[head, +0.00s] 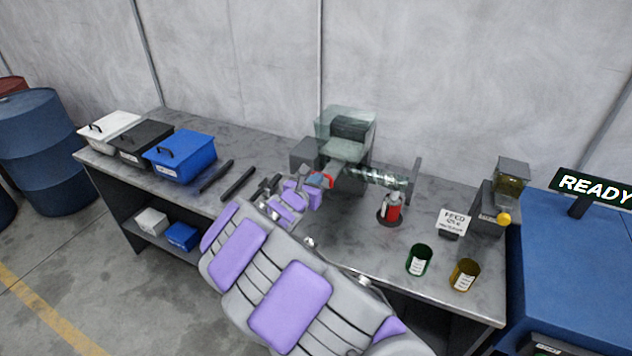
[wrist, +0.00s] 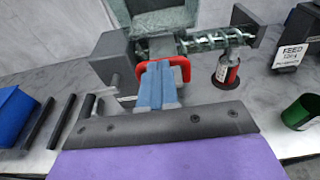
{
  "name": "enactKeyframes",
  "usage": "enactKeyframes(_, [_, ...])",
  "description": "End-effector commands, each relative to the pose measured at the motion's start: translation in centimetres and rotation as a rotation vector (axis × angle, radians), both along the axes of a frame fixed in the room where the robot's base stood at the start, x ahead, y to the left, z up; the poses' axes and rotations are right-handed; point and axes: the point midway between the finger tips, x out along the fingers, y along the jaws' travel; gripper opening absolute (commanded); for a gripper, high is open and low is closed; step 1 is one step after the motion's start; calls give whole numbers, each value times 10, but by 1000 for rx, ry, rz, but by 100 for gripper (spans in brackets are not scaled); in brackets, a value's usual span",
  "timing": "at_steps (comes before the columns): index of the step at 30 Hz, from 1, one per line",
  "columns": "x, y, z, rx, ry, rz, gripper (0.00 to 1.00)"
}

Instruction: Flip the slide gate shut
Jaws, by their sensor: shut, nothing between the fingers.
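The extruder-like machine stands at the back of the bench, with a clear hopper (head: 345,122) over a grey body and a clear screw barrel (head: 380,178) to the right. A red loop handle (head: 322,180), seemingly the slide gate's, sits at the machine's front. In the wrist view the red handle (wrist: 184,63) arches around the tips of my blue fingers. My gripper (wrist: 156,72) is shut with nothing between its fingers. It is at the handle; I cannot tell whether they touch. My gripper (head: 306,186) partly hides the handle in the head view.
A red bottle (head: 393,208), a feed sign (head: 453,222), a green cup (head: 418,260) and a yellow cup (head: 464,275) stand to the right. Lidded bins, including a blue one (head: 182,156), and dark bars (head: 238,184) lie left. Bare bench top lies in front of the bottle.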

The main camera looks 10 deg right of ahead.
Motion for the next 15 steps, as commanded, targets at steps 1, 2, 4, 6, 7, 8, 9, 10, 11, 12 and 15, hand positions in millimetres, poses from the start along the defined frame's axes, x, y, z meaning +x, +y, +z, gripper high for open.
enactKeyframes(1, [0, 0, 0, 0, 0, 0, 0])
enactKeyframes(2, [0, 0, 0, 0, 0, 0, 0])
enactKeyframes(4, [0, 0, 0, 1, 1, 0, 0])
enactKeyframes(6, [0, -1, 0, 1, 0, 0, 0])
enactKeyframes(7, [0, -2, 0, 2, 1, -1, 0])
enactKeyframes(8, [1, -3, 0, 3, 1, -1, 0])
enactKeyframes(9, [3, -5, 0, 3, 0, -3, 0])
enactKeyframes(10, [5, -7, 1, 3, 0, -3, 0])
enactKeyframes(11, [7, -9, 1, 4, 0, -4, 0])
enactKeyframes(12, [11, -11, 2, 3, -1, -4, 0])
enactKeyframes(15, [21, -20, 1, 3, 2, -5, 0])
